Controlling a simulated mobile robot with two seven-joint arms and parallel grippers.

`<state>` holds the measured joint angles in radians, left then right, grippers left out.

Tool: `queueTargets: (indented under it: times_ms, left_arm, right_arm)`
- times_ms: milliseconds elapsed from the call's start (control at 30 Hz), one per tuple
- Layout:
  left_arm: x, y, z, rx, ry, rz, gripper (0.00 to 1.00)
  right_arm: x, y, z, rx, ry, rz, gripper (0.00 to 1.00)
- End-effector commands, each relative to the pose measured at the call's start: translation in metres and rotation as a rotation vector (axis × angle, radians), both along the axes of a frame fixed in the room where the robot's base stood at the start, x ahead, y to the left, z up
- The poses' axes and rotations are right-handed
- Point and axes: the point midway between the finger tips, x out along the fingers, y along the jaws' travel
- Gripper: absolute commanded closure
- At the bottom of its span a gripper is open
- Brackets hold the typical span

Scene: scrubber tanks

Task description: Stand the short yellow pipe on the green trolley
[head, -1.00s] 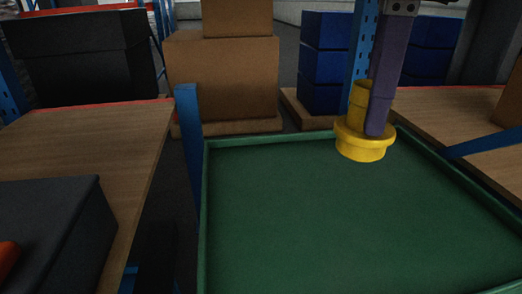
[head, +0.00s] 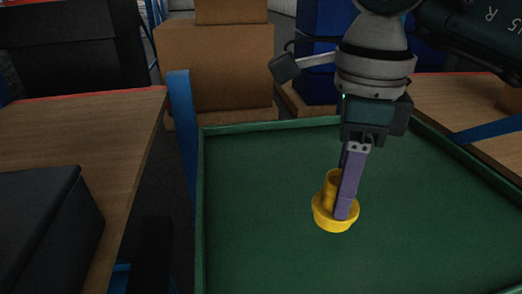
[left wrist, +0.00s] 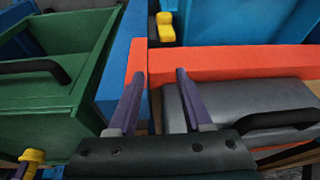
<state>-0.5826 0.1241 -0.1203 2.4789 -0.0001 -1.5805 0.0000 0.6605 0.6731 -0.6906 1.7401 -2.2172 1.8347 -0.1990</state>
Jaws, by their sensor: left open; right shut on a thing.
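The short yellow pipe (head: 327,216) is upright, wide flanged end down, over the middle of the green trolley (head: 260,235). My right gripper (head: 343,212) is shut on it from above, with a purple finger hiding part of its side. The pipe's flange is at or very near the trolley's bed; I cannot tell whether it touches. My left gripper (left wrist: 157,75) is open and empty in the left wrist view, above an orange-red edge and a grey box; it does not show in the head view.
A wooden table with a dark box (head: 40,225) stands left of the trolley, and a blue post (head: 183,140) rises at its left edge. Cardboard boxes (head: 215,70) stand behind. Another wooden top lies at right. The trolley's bed around the pipe is clear.

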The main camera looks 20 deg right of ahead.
Motion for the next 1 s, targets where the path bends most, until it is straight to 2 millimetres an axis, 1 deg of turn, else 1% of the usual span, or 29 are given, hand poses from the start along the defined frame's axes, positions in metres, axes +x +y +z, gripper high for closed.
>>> queueTargets:
  times_ms: [133, 300, 333, 567, 700, 733, 900, 1000]
  left_arm:
    - [0.000, 0.000, -0.002, 0.001, -0.001, -0.002, 0.50]
    - [0.001, 0.000, -0.005, 0.001, -0.002, -0.001, 0.50]
    - [0.001, 0.000, -0.005, 0.001, -0.002, -0.001, 0.50]
    - [0.001, 0.000, -0.004, 0.000, -0.004, 0.000, 0.50]
    - [0.001, -0.001, -0.008, -0.003, -0.005, 0.002, 0.50]
    - [0.001, -0.001, -0.007, -0.004, -0.005, 0.003, 0.50]
    - [0.001, -0.002, -0.007, -0.009, -0.005, 0.006, 0.50]
    - [0.002, -0.002, -0.007, -0.009, -0.005, 0.007, 0.50]
  right_arm:
    - [-0.001, 0.000, -0.014, 0.000, 0.003, -0.001, 1.00]
    - [-0.001, 0.000, -0.041, 0.000, 0.003, -0.002, 1.00]
    - [-0.001, 0.000, -0.043, 0.000, 0.003, -0.001, 1.00]
    - [0.000, 0.000, -0.044, -0.001, -0.001, 0.000, 1.00]
    - [0.000, 0.000, -0.049, -0.001, -0.001, 0.000, 1.00]
    - [0.000, 0.000, -0.048, -0.001, -0.001, 0.000, 0.51]
    - [0.000, 0.000, -0.047, -0.001, 0.000, 0.000, 0.32]
    - [0.000, 0.000, -0.047, -0.001, 0.000, 0.000, 0.23]
